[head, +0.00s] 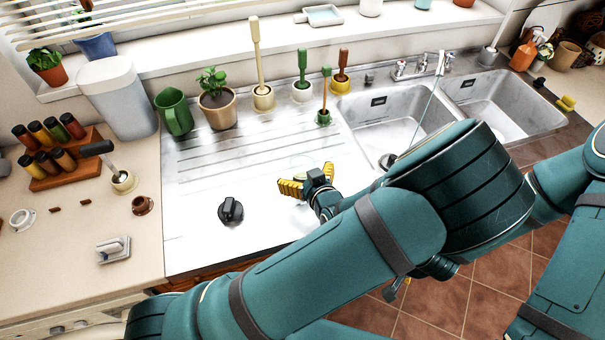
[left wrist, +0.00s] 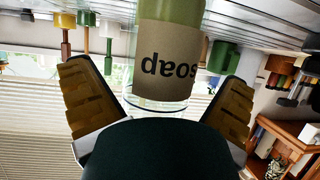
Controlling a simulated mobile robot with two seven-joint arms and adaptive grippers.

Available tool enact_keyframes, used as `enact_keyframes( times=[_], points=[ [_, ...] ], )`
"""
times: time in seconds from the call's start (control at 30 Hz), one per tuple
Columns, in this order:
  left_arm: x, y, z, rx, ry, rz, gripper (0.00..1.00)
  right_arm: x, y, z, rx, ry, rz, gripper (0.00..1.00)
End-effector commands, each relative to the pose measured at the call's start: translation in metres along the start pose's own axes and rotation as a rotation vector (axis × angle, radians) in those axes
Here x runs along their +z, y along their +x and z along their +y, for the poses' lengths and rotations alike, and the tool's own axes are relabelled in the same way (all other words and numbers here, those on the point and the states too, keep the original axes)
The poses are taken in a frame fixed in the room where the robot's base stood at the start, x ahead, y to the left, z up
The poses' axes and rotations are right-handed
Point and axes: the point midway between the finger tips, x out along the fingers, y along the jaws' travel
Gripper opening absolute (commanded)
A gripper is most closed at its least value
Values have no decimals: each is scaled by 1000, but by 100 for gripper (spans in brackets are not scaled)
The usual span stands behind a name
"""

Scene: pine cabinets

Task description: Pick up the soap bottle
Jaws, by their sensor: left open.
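The soap bottle (left wrist: 168,55) has a green body, a brown label reading "soap" and a clear base. In the left wrist view it appears upside down, between the two yellow fingers of my left gripper (left wrist: 158,80), with a gap on each side. In the head view my left gripper (head: 306,177) is open over the white drainboard, and the bottle is hard to make out there.
A dark knob-like object (head: 230,210) stands left of the gripper on the drainboard (head: 200,245). A double sink (head: 385,110) lies to the right.

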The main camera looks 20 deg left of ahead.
Motion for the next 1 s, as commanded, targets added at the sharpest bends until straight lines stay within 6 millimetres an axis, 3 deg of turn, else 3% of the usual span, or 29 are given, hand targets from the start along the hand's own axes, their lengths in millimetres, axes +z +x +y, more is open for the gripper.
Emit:
enact_keyframes(
  times=[0.13, 0.4, 0.47, 0.63, 1.0],
  points=[
    [0, 16, -1, -1, -1, -1, 100, 0, 1, 0, 0, 0, 0, 100],
    [0, 19, 0, 1, 0, -1, 100, 0, 1, 0, 0, 0, 0, 100],
    [0, 19, 0, 1, 0, -1, 82, 0, 1, 0, 0, 0, 0, 100],
    [0, 19, 0, 0, 0, -1, 24, 0, 1, 0, 0, 0, 0, 100],
    [-3, 18, 0, 1, -1, 0, 24, 0, 0, 0, 0, 0, 0, 100]
  ],
)
